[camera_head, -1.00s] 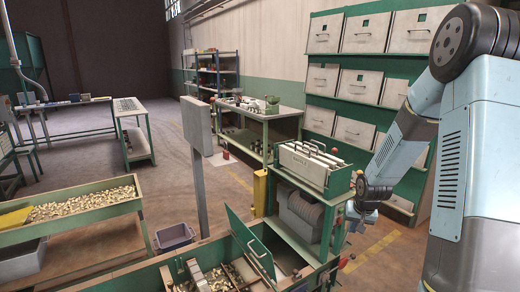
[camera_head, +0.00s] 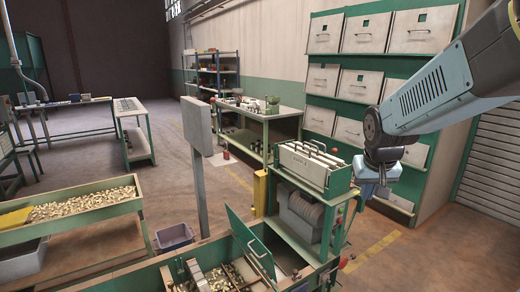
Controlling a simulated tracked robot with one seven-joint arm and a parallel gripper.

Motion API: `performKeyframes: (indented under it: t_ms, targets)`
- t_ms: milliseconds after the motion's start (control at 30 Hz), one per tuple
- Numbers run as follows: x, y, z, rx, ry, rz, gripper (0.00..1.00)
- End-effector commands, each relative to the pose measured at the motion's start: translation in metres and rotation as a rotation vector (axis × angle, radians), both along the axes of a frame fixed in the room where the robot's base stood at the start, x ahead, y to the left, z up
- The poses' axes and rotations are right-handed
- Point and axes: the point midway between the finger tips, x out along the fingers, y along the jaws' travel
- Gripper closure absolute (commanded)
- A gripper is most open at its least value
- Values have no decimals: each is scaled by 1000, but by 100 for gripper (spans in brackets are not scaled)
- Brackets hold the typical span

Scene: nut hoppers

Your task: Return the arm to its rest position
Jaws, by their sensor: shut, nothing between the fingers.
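My arm (camera_head: 435,95) reaches in from the upper right edge, its light-blue forearm sloping down to a dark wrist joint. My gripper (camera_head: 370,194) hangs below that wrist, just right of the green machine stand with the grey toolbox. It is small in the view, and it is shut with nothing held. It looks clear of the stand, though how far apart they are in depth I cannot tell.
The green stand (camera_head: 300,237) bears a toolbox (camera_head: 310,166). A hopper with an open green lid (camera_head: 250,242) is in front. A nut trough (camera_head: 75,208) stands left, near a grey post (camera_head: 199,180). Drawer cabinets (camera_head: 350,128) rise behind my arm. The floor at right is clear.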

Motion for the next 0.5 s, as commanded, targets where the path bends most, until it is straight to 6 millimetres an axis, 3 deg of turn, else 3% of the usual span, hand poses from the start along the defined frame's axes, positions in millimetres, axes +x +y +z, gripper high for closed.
performKeyframes:
  t_ms: [200, 500]
  targets:
    - [-51, 13, 33, 9, -32, 32, 100]
    - [-117, 26, 58, 45, -64, 83, 100]
